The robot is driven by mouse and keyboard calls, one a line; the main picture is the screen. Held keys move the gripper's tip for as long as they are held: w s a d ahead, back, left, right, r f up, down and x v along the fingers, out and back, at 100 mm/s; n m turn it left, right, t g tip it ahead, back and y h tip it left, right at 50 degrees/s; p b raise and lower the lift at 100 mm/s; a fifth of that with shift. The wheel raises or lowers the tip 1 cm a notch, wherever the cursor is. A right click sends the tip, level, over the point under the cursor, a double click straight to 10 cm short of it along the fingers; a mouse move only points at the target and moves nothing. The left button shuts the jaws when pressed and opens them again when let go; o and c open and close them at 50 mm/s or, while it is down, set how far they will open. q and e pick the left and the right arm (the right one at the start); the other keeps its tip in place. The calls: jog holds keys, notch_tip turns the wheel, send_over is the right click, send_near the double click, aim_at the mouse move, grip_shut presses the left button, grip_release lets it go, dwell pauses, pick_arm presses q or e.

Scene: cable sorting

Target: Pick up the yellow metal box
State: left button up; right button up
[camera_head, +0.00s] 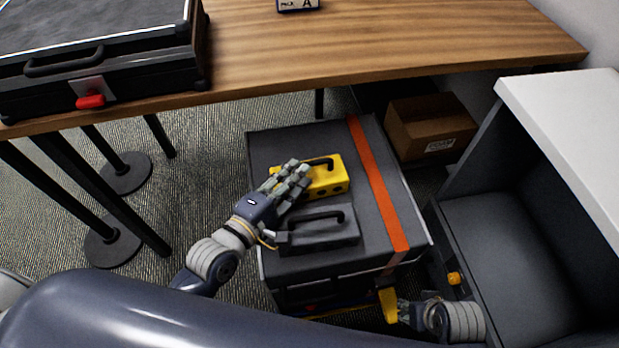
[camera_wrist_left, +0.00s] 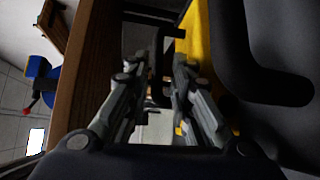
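The yellow metal box (camera_head: 329,181) with a black handle (camera_head: 320,162) stands on a large dark case (camera_head: 375,228). My left gripper (camera_head: 298,170) is over the left side of the box, close to the handle. In the left wrist view, the left fingers (camera_wrist_left: 156,72) are apart with the black handle (camera_wrist_left: 157,48) between their tips, and the yellow box (camera_wrist_left: 195,38) is just to the right. Firm contact cannot be seen. My right gripper (camera_head: 408,308) is low beside the case's front, next to a yellow piece (camera_head: 388,304); its fingers are unclear.
A dark grey box with a handle (camera_head: 318,230) stands just in front of the yellow box. An orange strap (camera_head: 378,185) crosses the large case. A wooden table (camera_head: 400,40) carries a black case (camera_head: 100,70). A cardboard box (camera_head: 430,127) and a white-topped cabinet (camera_head: 570,130) are at right.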

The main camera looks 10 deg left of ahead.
aim_at(309, 162)
pick_arm(q)
jog(key=shift+b+x, duration=0.55)
jog(key=shift+x, duration=2.05)
jog(key=shift+r, duration=0.1)
grip_shut()
pick_arm(e)
jog(key=shift+w+v, duration=0.15)
jog(key=shift+v, duration=0.85)
jog(key=shift+w+v, duration=0.15)
jog(key=shift+v, duration=0.9)
pick_arm(q)
jog(key=shift+r, duration=0.15)
